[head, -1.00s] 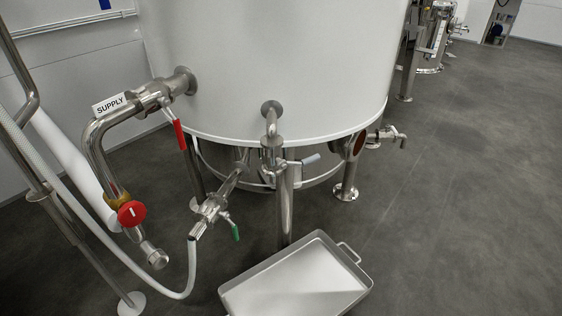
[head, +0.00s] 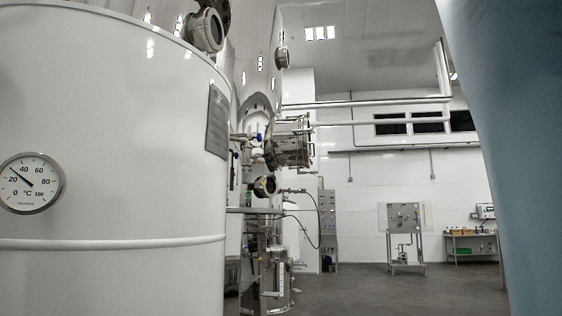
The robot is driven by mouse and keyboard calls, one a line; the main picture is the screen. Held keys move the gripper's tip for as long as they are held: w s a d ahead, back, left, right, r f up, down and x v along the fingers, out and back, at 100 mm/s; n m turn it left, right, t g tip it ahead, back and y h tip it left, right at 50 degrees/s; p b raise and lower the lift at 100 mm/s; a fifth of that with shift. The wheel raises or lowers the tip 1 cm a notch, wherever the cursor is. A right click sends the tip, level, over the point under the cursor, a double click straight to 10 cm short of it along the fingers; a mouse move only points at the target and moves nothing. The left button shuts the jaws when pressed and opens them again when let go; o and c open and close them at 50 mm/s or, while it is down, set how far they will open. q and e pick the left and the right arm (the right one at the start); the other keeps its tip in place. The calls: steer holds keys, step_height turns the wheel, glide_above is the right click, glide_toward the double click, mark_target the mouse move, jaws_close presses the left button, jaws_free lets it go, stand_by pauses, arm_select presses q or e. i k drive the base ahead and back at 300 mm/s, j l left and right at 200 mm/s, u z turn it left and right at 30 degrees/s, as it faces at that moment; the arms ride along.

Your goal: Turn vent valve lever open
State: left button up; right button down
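No lever that I can clearly tell as the vent valve lever shows in the head view. A small valve with a blue handle (head: 259,137) sits on pipework behind the near tank, left of centre. It is too small to tell its position or whether it is the vent valve. Neither of my grippers is in view.
A large white tank (head: 120,170) with a round dial thermometer (head: 31,183) fills the left. Behind it stand tall steel equipment and a flanged vessel (head: 289,143). A smooth blue surface (head: 520,150) blocks the right. Grey floor (head: 380,293) is open ahead, before a panel stand (head: 404,218) and a bench (head: 472,236).

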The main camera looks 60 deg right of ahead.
mark_target(269, 153)
steer(key=k+l+z, duration=0.1)
steer(key=l, duration=0.35)
steer(key=k+l+z, duration=0.15)
steer(key=l, duration=0.35)
steer(key=k+l+z, duration=0.1)
steer(key=l, duration=0.4)
steer(key=k+l+z, duration=0.1)
steer(key=k+l, duration=0.15)
steer(key=l, duration=0.25)
steer(key=k+l+z, duration=0.15)
steer(key=l, duration=0.35)
steer(key=l+z, duration=0.1)
steer(key=l, duration=0.45)
